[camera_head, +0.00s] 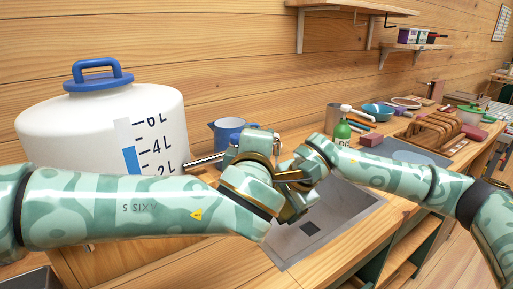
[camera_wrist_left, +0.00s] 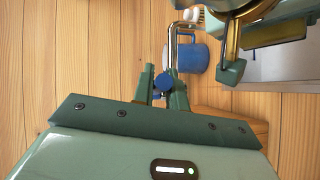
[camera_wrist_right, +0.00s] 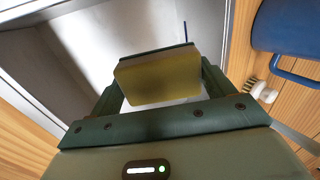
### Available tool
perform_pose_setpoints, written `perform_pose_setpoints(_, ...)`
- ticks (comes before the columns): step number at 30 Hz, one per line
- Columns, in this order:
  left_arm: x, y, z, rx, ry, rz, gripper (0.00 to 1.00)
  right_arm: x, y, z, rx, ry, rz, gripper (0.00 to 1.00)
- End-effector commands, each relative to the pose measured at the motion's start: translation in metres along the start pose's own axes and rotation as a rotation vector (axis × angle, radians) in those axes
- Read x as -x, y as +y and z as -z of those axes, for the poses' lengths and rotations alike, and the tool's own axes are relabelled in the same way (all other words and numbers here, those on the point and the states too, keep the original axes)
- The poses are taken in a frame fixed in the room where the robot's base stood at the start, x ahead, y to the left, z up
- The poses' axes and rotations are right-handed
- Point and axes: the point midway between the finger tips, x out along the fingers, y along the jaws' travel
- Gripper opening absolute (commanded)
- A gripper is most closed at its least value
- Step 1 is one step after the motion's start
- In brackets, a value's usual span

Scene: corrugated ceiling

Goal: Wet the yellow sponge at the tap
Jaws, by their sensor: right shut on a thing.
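The yellow sponge (camera_wrist_right: 158,78), with a dark green layer along its far edge, is between the fingers of my right gripper (camera_wrist_right: 160,85). It is held over the metal sink (camera_head: 345,215); in the head view my arms hide it. In the left wrist view the bent pipe (camera_wrist_left: 172,42) rises beyond a blue knob (camera_wrist_left: 163,81). My left gripper (camera_wrist_left: 162,84) has a finger on either side of this knob; I cannot tell whether they press it. No water is visible.
A blue mug (camera_head: 228,132) stands behind the grippers, near the tap. A green bottle (camera_head: 342,132), a wooden rack (camera_head: 428,132) and other items crowd the counter to the right. My two wrists are close together above the sink.

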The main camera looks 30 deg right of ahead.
Motion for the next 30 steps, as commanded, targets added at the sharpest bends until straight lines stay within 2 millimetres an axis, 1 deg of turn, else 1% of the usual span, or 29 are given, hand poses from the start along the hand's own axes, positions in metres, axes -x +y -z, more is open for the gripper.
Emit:
perform_pose_setpoints(9, 0.0051, -0.0022, 0.0065, -0.016, -0.125, -0.016, 0.00, -0.0001, 0.0000, 0.0000, 0.000, 0.000, 0.000, 0.60)
perform_pose_setpoints(17, 0.0055, -0.0028, 0.0055, -0.017, -0.131, -0.015, 0.00, -0.0001, 0.0000, 0.0001, 0.000, 0.000, 0.000, 0.60)
perform_pose_setpoints(18, 0.0055, -0.0029, 0.0054, -0.017, -0.131, -0.015, 0.25, -0.0001, 0.0000, 0.0001, 0.000, 0.000, 0.000, 0.60)
perform_pose_setpoints(19, 0.0055, -0.0029, 0.0054, -0.017, -0.131, -0.015, 0.34, -0.0001, 0.0000, 0.0001, 0.000, 0.000, 0.000, 0.60)
perform_pose_setpoints(20, 0.0055, -0.0028, 0.0055, -0.017, -0.131, -0.015, 0.36, -0.0001, 0.0000, 0.0001, 0.000, 0.000, 0.000, 0.60)
perform_pose_setpoints(27, 0.0056, -0.0023, 0.0056, -0.018, -0.130, -0.017, 0.36, -0.0001, 0.0000, 0.0001, 0.000, 0.000, 0.000, 0.60)
perform_pose_setpoints(30, 0.0100, -0.0021, 0.0064, -0.018, -0.129, -0.017, 0.36, -0.0001, 0.0000, 0.0001, 0.000, 0.000, 0.000, 0.60)
